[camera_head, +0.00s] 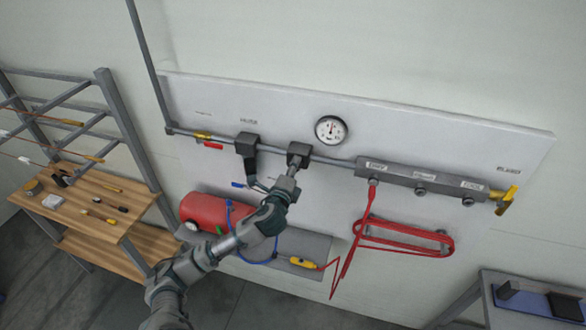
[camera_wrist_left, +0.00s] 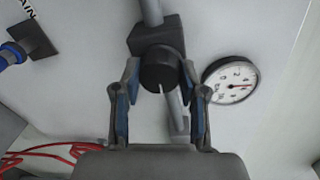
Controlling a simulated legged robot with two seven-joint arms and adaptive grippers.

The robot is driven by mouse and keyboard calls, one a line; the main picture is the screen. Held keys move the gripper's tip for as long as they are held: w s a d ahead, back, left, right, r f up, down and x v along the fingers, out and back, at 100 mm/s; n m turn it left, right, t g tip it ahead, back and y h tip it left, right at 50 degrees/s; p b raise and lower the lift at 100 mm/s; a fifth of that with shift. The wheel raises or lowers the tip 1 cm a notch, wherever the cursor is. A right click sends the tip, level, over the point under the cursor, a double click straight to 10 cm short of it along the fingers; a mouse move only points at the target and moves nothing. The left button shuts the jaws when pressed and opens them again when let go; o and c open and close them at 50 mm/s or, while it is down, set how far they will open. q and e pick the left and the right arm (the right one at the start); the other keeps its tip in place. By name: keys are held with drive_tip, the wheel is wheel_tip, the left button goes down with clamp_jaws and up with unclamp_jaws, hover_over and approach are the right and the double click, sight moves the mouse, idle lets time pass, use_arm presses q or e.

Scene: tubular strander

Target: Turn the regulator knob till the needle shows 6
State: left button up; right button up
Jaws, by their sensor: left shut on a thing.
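The black regulator knob (camera_wrist_left: 159,72) with a white mark sits on the dark regulator block (camera_wrist_left: 155,34), which is also on the pipe in the head view (camera_head: 300,149). My left gripper (camera_wrist_left: 160,80) has its fingers on both sides of the knob and is shut on it. In the head view my left gripper (camera_head: 291,172) reaches up to the regulator and hides the knob. The round white gauge (camera_head: 330,129) is up and right of the regulator; it also shows in the wrist view (camera_wrist_left: 230,82). Its needle is visible, but its exact reading is too small to tell. My right gripper is not in view.
A manifold (camera_head: 420,178) with labelled outlets continues the pipe to the right. A red hose (camera_head: 405,240) hangs below it. A red tank (camera_head: 205,211) is beneath my arm. A wooden shelf (camera_head: 85,205) with small tools stands at left.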

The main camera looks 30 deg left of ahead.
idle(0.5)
use_arm(q)
drive_tip(key=o, duration=1.1)
drive_tip(key=shift+o, duration=0.2)
drive_tip(key=shift+w+a+f, duration=0.1)
drive_tip(key=shift+w+f, duration=0.05)
drive_tip(key=shift+w, duration=0.1)
drive_tip(key=v, duration=1.1)
drive_tip(key=shift+s, duration=0.4)
drive_tip(key=shift+f, duration=0.1)
